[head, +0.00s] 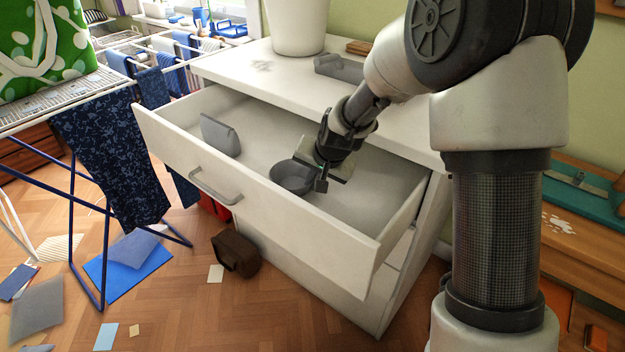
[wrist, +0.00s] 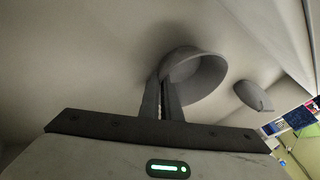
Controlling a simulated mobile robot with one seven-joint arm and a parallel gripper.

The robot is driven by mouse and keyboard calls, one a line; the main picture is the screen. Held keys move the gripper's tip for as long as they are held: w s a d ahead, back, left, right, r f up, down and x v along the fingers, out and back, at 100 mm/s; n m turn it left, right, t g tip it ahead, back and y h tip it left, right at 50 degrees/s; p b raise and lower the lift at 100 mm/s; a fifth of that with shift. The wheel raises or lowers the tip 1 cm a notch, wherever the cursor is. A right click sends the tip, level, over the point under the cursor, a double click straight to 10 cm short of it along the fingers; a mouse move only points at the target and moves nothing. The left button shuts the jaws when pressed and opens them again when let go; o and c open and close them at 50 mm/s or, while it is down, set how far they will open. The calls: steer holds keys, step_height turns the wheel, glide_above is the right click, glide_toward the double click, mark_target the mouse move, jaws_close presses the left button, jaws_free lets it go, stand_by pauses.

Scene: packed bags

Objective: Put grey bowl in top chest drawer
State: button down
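The grey bowl (head: 292,178) is inside the open top drawer (head: 255,190) of the white chest, near the drawer's front panel. My gripper (head: 322,178) reaches down into the drawer at the bowl's right side. In the wrist view, my gripper's two fingers (wrist: 163,98) are close together at the rim of the bowl (wrist: 198,75), one on each side of its wall, and look shut on it. The bowl is at or close above the drawer floor; I cannot tell if it touches.
A grey pouch-like item (head: 220,134) stands in the drawer's left part. A white pot (head: 297,25) and a grey tray (head: 338,68) are on the chest top. A drying rack (head: 75,95) with clothes stands at left. A brown bag (head: 236,253) lies on the floor below the drawer.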

steer(key=c, duration=2.4)
jaws_free()
steer(key=shift+f, duration=0.15)
steer(key=shift+c, duration=0.2)
steer(key=o, duration=0.4)
steer(key=shift+o, duration=0.2)
steer(key=shift+r, duration=0.4)
steer(key=p+v, duration=0.3)
steer(key=v, duration=0.9)
